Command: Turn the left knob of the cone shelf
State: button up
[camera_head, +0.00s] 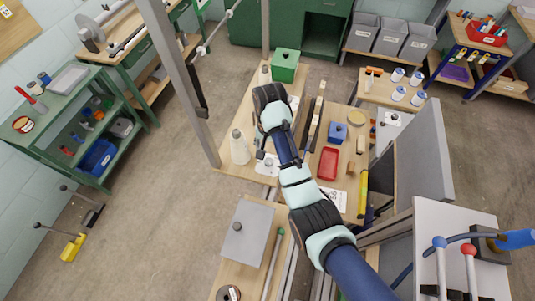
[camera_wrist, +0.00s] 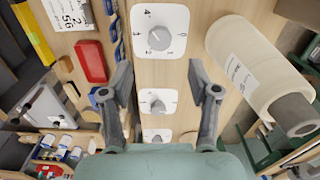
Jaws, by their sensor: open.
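In the wrist view, three white dial plates with grey knobs line up on a wooden board: a near, large knob (camera_wrist: 159,37), a middle knob (camera_wrist: 158,104) and a far knob (camera_wrist: 157,138) partly hidden by my gripper. The large dial carries numbers around its knob. My gripper (camera_wrist: 160,82) is open and empty, with one finger on each side of the row. No contact with a knob shows. In the head view, a white dial plate (camera_head: 268,166) shows beside my arm, which hides much of the board. Which knob is the left one, I cannot tell.
A large white thread cone (camera_wrist: 250,65) lies close right of my right finger; it also shows in the head view (camera_head: 240,148). A red tray (camera_head: 328,163), a blue block (camera_head: 337,132) and a green box (camera_head: 285,65) are around the arm. A grey panel (camera_head: 422,150) stands right.

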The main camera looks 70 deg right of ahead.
aim_at(269, 161)
notch_tip(269, 161, down, 8)
jog(key=shift+a+r, duration=0.1)
jog(key=c, duration=1.2)
jog(key=shift+o, duration=0.2)
jog(key=shift+r+m+p, duration=0.15)
jog(key=shift+m+p, duration=0.45)
jog(key=o, duration=1.2)
jog(key=shift+c, duration=0.2)
notch_tip(269, 161, up, 7)
jog(key=shift+r, duration=0.15)
